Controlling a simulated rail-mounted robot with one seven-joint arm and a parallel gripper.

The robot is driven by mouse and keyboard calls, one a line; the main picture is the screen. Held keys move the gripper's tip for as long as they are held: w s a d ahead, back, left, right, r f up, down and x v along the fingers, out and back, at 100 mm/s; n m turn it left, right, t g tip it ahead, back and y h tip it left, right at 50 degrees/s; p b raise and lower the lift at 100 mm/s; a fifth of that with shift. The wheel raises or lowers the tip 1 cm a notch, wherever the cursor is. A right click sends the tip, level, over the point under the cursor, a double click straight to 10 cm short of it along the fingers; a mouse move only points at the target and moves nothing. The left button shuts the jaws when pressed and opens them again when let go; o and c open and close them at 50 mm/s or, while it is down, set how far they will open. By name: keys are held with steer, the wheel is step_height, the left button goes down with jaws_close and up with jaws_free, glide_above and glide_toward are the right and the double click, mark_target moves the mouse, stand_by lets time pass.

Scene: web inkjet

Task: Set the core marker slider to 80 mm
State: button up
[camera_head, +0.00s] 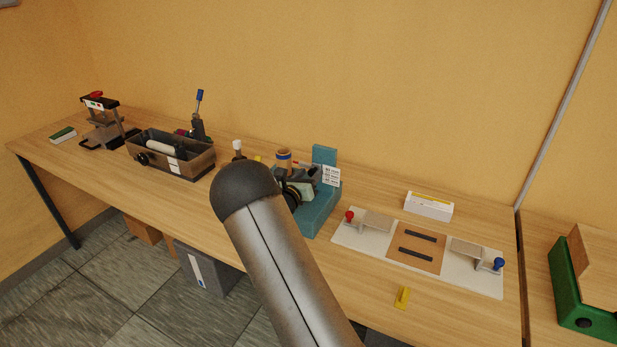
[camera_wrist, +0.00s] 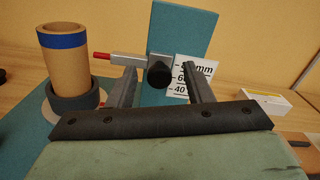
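The core marker is a teal stand (camera_head: 318,215) with an upright plate (camera_wrist: 180,40), a cardboard core (camera_wrist: 64,58) with a blue band, and a white scale card (camera_wrist: 181,88). The card shows 40, 60 and a partly hidden top number with "mm". The slider (camera_wrist: 157,43) carries a black knob (camera_wrist: 159,73) and a grey arm with a red tip (camera_wrist: 102,56) pointing at the core. The exact reading is unclear. My gripper (camera_wrist: 160,68) is open, its fingers appearing either side of the knob, with gaps; depth is unclear. In the head view, my arm partly hides it.
A white fixture board (camera_head: 350,239) with red and blue knobs lies right of the stand. A white box (camera_head: 429,206) is behind it, and a yellow piece (camera_head: 402,297) sits near the front edge. A dark tray (camera_head: 192,165) stands left.

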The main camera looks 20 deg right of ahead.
steer(key=shift+s+a, duration=0.1)
steer(key=shift+s+a+f, duration=0.15)
steer(key=shift+s+a, duration=0.05)
steer(key=shift+a, duration=0.1)
steer(key=b+v, duration=0.4)
steer(key=v, duration=1.2)
steer(key=shift+s, duration=0.2)
steer(key=shift+a, duration=0.1)
